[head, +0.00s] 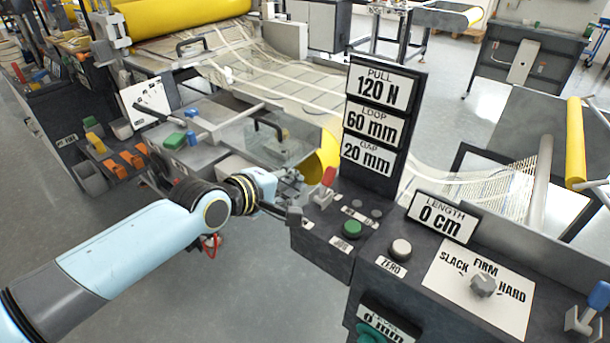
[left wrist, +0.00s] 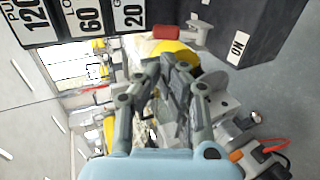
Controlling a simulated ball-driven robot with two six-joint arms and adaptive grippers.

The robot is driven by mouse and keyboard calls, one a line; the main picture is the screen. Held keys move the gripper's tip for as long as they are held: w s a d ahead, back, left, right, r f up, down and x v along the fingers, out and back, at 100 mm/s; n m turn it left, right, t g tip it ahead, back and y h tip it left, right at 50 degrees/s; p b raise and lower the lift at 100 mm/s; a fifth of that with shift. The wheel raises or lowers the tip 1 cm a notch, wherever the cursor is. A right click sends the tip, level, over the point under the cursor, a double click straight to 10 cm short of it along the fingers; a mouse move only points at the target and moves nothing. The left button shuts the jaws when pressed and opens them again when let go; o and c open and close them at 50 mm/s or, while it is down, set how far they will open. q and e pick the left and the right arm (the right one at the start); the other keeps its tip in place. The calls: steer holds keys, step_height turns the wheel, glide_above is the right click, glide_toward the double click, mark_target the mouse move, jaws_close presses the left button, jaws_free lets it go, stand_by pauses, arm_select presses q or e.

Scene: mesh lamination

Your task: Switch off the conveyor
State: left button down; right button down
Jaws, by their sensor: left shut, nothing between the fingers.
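My left gripper (head: 290,192) is beside the left edge of the dark control box (head: 322,250). In the left wrist view its fingers (left wrist: 170,72) are shut with nothing between them. A red-handled switch lever (head: 328,177) stands tilted on top of the box, just right of the gripper and apart from it as far as I can see. The red handle also shows in the left wrist view (left wrist: 173,31), beyond the fingertips. A green button (head: 352,228) sits on the box nearer to me. An ON label (left wrist: 238,46) shows in the left wrist view. My right gripper is out of view.
A white ZERO knob (head: 401,248) and a firmness dial (head: 483,284) are on the right panel. A yellow roller (head: 185,15) and mesh (head: 265,70) lie behind. Open floor is at front left.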

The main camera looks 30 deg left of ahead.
arm_select(q)
steer(key=v, duration=0.2)
steer(key=shift+s+r, duration=0.2)
steer(key=shift+r, duration=0.05)
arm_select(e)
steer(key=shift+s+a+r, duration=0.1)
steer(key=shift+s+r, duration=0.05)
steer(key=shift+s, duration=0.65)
arm_select(q)
steer(key=shift+f, duration=0.1)
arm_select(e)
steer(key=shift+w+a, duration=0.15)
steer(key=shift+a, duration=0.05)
